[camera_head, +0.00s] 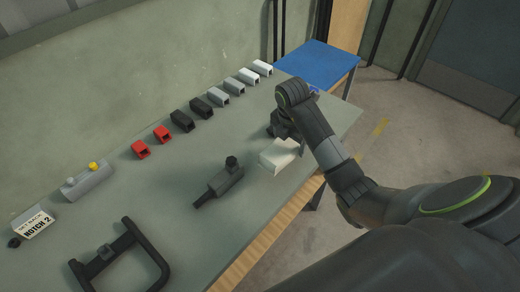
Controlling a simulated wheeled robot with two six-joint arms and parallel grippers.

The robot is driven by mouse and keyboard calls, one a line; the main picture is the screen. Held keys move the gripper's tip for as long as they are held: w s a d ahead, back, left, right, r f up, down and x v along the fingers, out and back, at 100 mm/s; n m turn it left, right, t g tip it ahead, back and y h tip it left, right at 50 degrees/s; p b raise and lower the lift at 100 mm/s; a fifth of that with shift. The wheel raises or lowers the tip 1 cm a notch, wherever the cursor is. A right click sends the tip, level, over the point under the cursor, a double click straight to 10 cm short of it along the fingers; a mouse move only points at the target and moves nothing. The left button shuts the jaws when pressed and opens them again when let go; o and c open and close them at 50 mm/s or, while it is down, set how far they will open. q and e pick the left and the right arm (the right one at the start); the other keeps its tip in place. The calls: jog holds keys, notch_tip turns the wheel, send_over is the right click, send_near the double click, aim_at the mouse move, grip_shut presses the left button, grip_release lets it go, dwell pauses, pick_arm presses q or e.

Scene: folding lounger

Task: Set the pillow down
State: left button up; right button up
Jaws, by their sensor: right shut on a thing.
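The pillow appears to be the cream-white block (278,156) near the right front edge of the grey table. My right arm comes in from the right, and my right gripper (294,142) is shut on the pillow at its far right side. The arm and gripper cover part of that side. I cannot tell whether the pillow rests on the table or hangs just above it. My left gripper is not in view.
The grey table (150,215) holds a row of red, black, grey and white blocks (200,108) along the wall. A dark frame (120,255), a dark tool-like part (220,185) and a sign (33,223) lie left. A blue-topped table (318,62) stands behind.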

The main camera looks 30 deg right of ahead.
jog(key=shift+w+f+b, duration=0.1)
jog(key=shift+f+b, duration=0.65)
jog(key=shift+f, duration=0.1)
notch_tip(320, 180, down, 4)
jog(key=b, duration=0.4)
jog(key=shift+w+f, duration=0.1)
jog(key=shift+f, duration=0.15)
jog(key=shift+f+b, duration=0.5)
jog(key=shift+b, duration=0.2)
notch_tip(320, 180, down, 3)
jog(key=b, duration=0.3)
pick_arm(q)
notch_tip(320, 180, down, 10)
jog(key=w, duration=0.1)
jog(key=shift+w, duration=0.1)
pick_arm(e)
jog(key=shift+r, duration=0.1)
jog(key=o, duration=1)
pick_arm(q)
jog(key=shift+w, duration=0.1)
pick_arm(e)
jog(key=shift+o, duration=0.2)
